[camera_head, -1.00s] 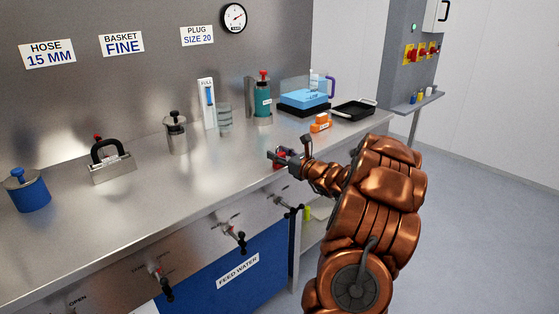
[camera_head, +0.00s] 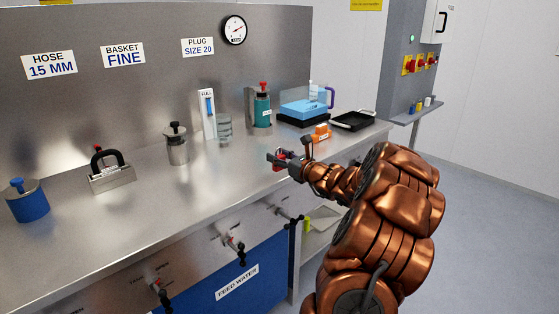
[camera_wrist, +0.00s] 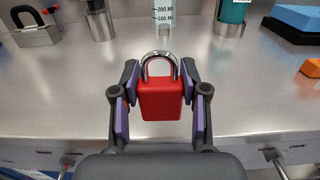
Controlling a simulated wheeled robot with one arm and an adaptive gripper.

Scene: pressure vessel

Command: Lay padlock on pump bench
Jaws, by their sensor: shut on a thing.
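The red padlock (camera_wrist: 160,100) with a silver shackle is between the two purple-padded fingers of my gripper (camera_wrist: 160,92) in the wrist view. The shackle points away from the palm. In the head view my gripper (camera_head: 281,160) is over the front part of the steel pump bench (camera_head: 190,190), and only a bit of red shows between the fingers. My gripper is shut on the padlock. I cannot tell the exact gap between the padlock and the bench top.
A glass beaker (camera_head: 224,128), a metal canister (camera_head: 177,147) and a teal bottle (camera_head: 262,108) stand toward the back. An orange block (camera_head: 321,133) and a black tray (camera_head: 354,120) are to the right. The bench top left of my gripper is clear.

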